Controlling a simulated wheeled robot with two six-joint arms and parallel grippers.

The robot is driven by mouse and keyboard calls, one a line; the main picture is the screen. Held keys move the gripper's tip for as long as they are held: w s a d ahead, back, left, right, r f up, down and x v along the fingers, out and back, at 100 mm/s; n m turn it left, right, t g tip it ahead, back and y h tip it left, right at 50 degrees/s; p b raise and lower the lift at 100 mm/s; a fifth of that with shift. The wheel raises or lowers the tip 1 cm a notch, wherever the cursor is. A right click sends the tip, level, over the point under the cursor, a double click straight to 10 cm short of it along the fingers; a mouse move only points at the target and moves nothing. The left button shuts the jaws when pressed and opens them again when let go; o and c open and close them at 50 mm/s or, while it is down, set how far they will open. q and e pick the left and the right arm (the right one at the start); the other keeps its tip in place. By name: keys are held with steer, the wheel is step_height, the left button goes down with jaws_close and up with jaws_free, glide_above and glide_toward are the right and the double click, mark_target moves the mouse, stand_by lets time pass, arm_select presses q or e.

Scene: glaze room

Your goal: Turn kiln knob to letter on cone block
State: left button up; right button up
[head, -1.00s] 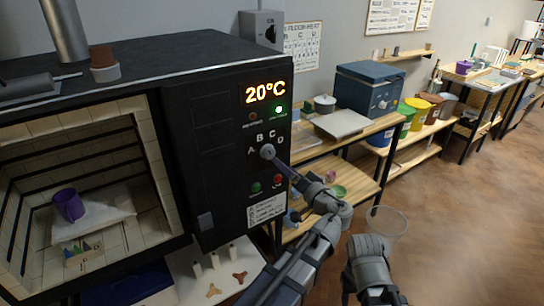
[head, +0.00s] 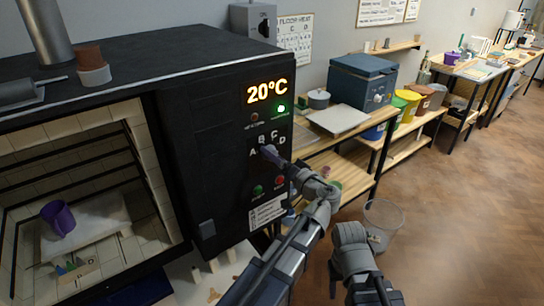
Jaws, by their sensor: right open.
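The black kiln (head: 222,130) stands at the left with its chamber open. Its control panel shows 20°C in orange digits, with the letters A, B, C and D around the knob (head: 266,150). My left gripper (head: 272,156) is at the knob and largely covers it; I cannot tell whether its fingers are closed on it, nor where the knob points. The cone block (head: 78,268), with small coloured cones, sits at the front of the kiln chamber; its letter is too small to read. My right gripper (head: 334,278) is low at the bottom centre, open and empty, away from the kiln.
A purple mug (head: 58,218) stands on a white shelf in the kiln. A green lamp (head: 281,108) glows on the panel, with green and red buttons below the knob. A clear bin (head: 382,222) stands on the floor near my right arm. Wooden shelving stands behind.

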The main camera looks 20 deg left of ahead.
arm_select(q)
steer(key=shift+a, duration=0.1)
steer(key=shift+c, duration=1.4)
steer(key=c, duration=0.9)
steer(key=shift+f+m, duration=0.1)
steer(key=shift+m, duration=8.8)
